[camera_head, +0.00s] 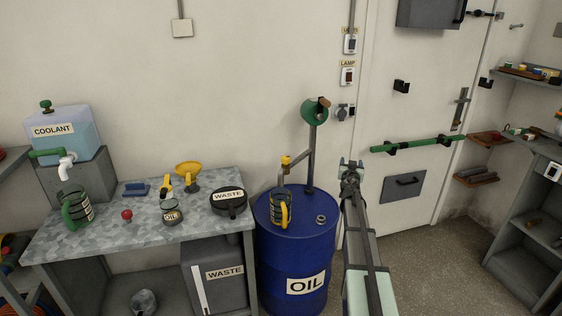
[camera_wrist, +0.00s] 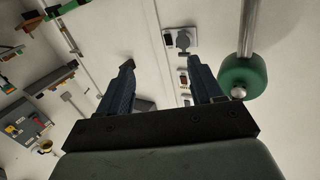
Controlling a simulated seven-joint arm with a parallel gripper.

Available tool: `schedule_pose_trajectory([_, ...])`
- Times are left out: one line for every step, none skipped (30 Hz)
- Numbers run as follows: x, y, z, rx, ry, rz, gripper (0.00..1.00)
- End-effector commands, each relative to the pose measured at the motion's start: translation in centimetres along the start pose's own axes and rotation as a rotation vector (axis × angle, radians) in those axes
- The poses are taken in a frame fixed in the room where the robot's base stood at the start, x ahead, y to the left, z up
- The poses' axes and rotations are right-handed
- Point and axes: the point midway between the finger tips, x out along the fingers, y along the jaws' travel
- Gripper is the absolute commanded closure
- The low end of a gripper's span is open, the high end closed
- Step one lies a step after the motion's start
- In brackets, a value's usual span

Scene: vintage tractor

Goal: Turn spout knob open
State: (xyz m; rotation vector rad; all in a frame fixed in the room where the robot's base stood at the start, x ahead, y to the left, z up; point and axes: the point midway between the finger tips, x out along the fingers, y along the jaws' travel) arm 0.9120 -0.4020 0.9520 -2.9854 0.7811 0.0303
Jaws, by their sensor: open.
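A blue oil drum (camera_head: 292,255) stands right of the workbench, with a pump on top. The pump's spout carries a small yellow knob-like part (camera_head: 285,161). A coolant container (camera_head: 65,133) at the far left has a white spout (camera_head: 66,165) with a green handle (camera_head: 46,153). I cannot tell which one is the spout knob. My gripper (camera_head: 351,164) is open and empty, right of the drum pump and apart from it. In the wrist view my gripper (camera_wrist: 161,70) has its two fingers spread with nothing between them; no spout shows there.
The pump's green crank wheel (camera_head: 314,111) rises beside my gripper and shows near it in the wrist view (camera_wrist: 243,77). A handled can (camera_head: 282,210) stands on the drum. The workbench (camera_head: 130,238) holds several items. A door with a green bar (camera_head: 418,144) is behind.

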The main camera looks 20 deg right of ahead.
Motion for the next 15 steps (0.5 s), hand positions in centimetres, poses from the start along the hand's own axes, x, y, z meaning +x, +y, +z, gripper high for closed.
schedule_pose_trajectory([1.7, 0.6, 0.2, 0.007, -0.01, -0.021, 0.34])
schedule_pose_trajectory([2.3, 0.7, 0.3, 0.012, -0.017, -0.039, 0.34])
schedule_pose_trajectory([3.0, 0.8, 0.5, 0.017, -0.026, -0.064, 0.34])
schedule_pose_trajectory([3.5, 0.8, 0.6, 0.02, -0.033, -0.084, 0.34])
schedule_pose_trajectory([4.0, 0.7, 0.7, 0.023, -0.039, -0.106, 0.34])
schedule_pose_trajectory([4.6, 0.5, 0.9, 0.027, -0.048, -0.138, 0.34])
schedule_pose_trajectory([5.1, 0.3, 1.0, 0.03, -0.055, -0.165, 0.34])
schedule_pose_trajectory([5.5, 0.1, 1.1, 0.033, -0.062, -0.193, 0.34])
schedule_pose_trajectory([6.2, -0.3, 1.3, 0.035, -0.071, -0.235, 0.34])
schedule_pose_trajectory([6.6, -0.8, 1.4, 0.036, -0.079, -0.272, 0.34])
schedule_pose_trajectory([7.0, -1.4, 1.5, 0.039, -0.086, -0.312, 0.34])
schedule_pose_trajectory([7.4, -2.3, 1.7, 0.041, -0.095, -0.37, 0.34])
schedule_pose_trajectory([7.7, -3.1, 1.8, 0.041, -0.101, -0.416, 0.34])
schedule_pose_trajectory([7.8, -4.0, 1.9, 0.041, -0.106, -0.464, 0.34])
schedule_pose_trajectory([7.8, -5.2, 1.9, 0.042, -0.112, -0.529, 0.34])
